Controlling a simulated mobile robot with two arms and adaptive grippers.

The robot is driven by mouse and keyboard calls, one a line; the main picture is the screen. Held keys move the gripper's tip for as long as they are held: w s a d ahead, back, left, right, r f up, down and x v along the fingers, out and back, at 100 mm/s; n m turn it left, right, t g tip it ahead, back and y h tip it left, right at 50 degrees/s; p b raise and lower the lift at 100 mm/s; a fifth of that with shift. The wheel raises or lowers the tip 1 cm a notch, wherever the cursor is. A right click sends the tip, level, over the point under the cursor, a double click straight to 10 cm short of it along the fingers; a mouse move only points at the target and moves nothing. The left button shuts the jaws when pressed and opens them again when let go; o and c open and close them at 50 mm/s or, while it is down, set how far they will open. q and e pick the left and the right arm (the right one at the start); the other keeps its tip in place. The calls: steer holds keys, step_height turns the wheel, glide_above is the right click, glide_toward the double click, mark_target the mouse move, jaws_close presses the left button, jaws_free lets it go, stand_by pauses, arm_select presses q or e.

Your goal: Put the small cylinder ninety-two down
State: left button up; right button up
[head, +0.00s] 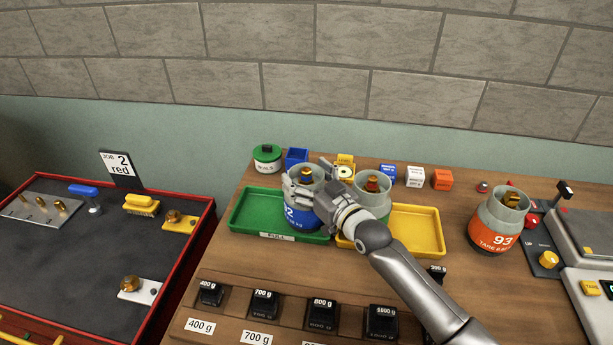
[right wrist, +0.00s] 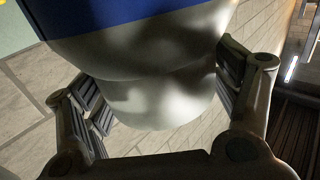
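The small cylinder with a blue band (head: 301,217), its label partly hidden with a 2 showing, is at the right part of the green tray (head: 250,222) marked FULL. I cannot tell whether its base touches the tray. My right gripper (head: 318,189) is around its grey upper part, with finger pads on both sides. In the right wrist view the blue and grey cylinder (right wrist: 165,85) fills the space between the fingers of my right gripper (right wrist: 165,95), which looks shut on it. My left gripper is not in view.
Another grey cylinder (head: 374,190) stands at the yellow tray (head: 424,230), partly behind my right arm. An orange cylinder marked 93 (head: 494,238) stands further right, near a scale (head: 590,240). Black weights (head: 264,303) line the front. A green-lidded pot (head: 267,153) and small blocks stand behind.

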steer(key=shift+r, duration=0.1)
steer(key=b+v, duration=0.1)
steer(key=v, duration=1.1)
steer(key=shift+b, duration=0.4)
steer(key=shift+r, duration=0.1)
